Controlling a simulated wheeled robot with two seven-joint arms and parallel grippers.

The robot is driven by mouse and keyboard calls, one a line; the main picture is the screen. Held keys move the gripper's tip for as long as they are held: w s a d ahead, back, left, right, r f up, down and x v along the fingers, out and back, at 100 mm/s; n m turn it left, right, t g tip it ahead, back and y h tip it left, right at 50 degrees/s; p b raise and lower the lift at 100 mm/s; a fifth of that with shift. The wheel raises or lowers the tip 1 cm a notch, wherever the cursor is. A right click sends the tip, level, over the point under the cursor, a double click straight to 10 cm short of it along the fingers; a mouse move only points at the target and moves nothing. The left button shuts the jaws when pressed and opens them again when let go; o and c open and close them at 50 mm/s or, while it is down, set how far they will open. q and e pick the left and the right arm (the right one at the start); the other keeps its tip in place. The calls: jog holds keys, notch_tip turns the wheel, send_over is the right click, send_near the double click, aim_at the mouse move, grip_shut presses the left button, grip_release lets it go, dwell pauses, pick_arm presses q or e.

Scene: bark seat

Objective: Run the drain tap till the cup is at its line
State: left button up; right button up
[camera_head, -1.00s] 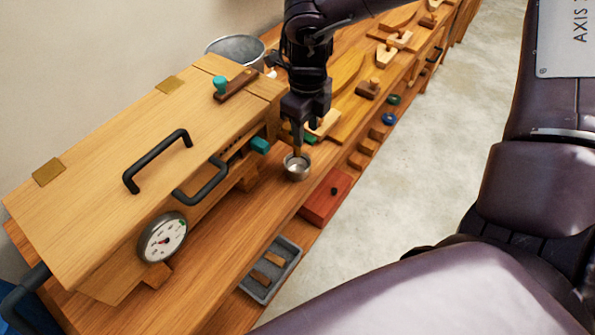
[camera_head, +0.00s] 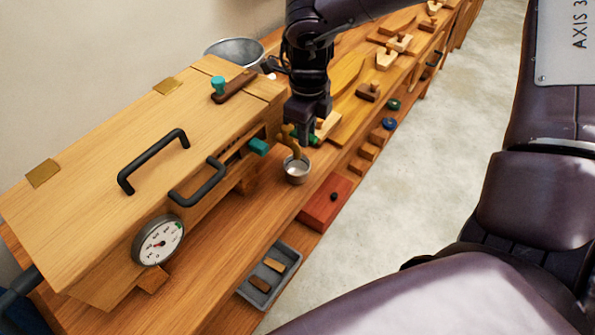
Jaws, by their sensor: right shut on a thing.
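A small metal cup (camera_head: 297,172) stands upright on the wooden bench, in front of the wooden box. A brass tap (camera_head: 289,140) curves down just above the cup's mouth. My right gripper (camera_head: 304,136) reaches down from above, just behind and above the cup. It is shut at the tap's top, where bits of green show beside the fingers; the handle is mostly hidden. The cup's inside looks pale; I cannot make out its line or the level. My left gripper is not in view.
The wooden box (camera_head: 110,160) has black handles, a round dial (camera_head: 158,240) and a green knob (camera_head: 259,147). A red block (camera_head: 325,201) and a grey tray (camera_head: 268,275) lie near the bench's front edge. A metal bucket (camera_head: 234,50) stands behind.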

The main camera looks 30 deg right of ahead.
jog(key=n, duration=0.1)
jog(key=w+d+n, duration=0.1)
jog(key=n, duration=0.1)
jog(key=shift+n+b, duration=0.3)
jog(key=n, duration=0.2)
jog(key=w+d+n, duration=0.1)
jog(key=n, duration=0.1)
jog(key=shift+w, duration=0.2)
dwell(5.9)
